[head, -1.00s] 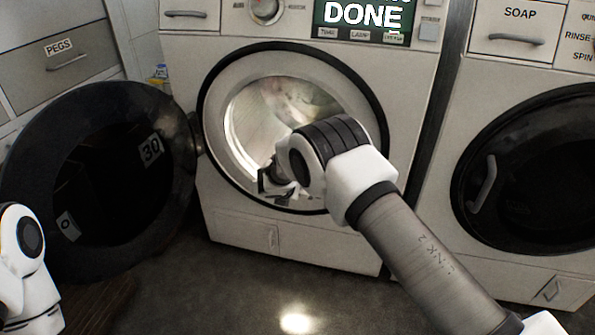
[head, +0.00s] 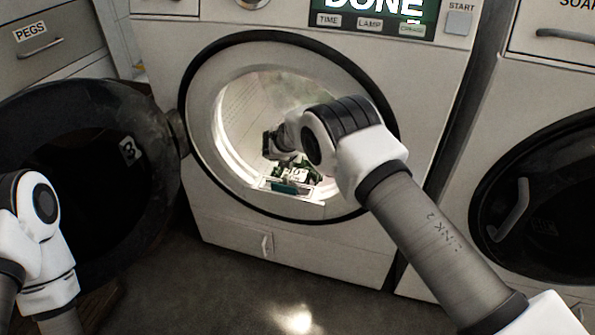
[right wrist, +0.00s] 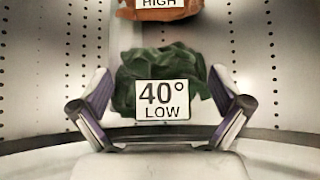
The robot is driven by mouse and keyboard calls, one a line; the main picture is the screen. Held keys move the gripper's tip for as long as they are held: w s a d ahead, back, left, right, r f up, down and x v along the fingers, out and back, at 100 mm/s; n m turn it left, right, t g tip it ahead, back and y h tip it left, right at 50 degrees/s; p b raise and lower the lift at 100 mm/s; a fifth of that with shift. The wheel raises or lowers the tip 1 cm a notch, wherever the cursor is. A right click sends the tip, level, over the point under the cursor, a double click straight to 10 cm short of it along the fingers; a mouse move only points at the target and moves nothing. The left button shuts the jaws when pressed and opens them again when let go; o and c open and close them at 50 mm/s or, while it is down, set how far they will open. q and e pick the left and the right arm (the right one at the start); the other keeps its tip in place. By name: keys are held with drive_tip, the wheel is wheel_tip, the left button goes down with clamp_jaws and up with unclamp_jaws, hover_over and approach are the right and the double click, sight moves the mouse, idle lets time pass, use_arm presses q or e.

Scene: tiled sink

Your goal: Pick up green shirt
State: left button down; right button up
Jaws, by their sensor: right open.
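The green shirt (right wrist: 163,75) lies on the drum floor with a white "40° LOW" tag on it. In the right wrist view it shows between the fingers and just beyond them. In the head view a small part of the green shirt (head: 309,169) shows low in the drum opening, partly hidden by my right gripper. My right gripper (right wrist: 160,108) is open and empty, inside the drum of the washing machine (head: 325,248). My left arm is at the lower left of the head view; its gripper is out of frame.
An orange cloth (right wrist: 160,13) tagged "HIGH" lies beyond the green shirt. The open round door (head: 90,180) hangs on the left. The opening's rim (head: 205,100) surrounds my right arm. Another machine (head: 545,190) with a closed door stands on the right.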

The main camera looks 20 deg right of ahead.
drive_tip(key=b+x, duration=0.2)
drive_tip(key=x, duration=0.3)
drive_tip(key=shift+s+b, duration=0.15)
drive_tip(key=shift+b, duration=0.25)
drive_tip(key=shift+w+d+f, duration=0.1)
drive_tip(key=shift+w+f, duration=0.1)
drive_tip(key=shift+w, duration=0.05)
drive_tip(key=shift+r, duration=0.2)
drive_tip(key=c, duration=1.1)
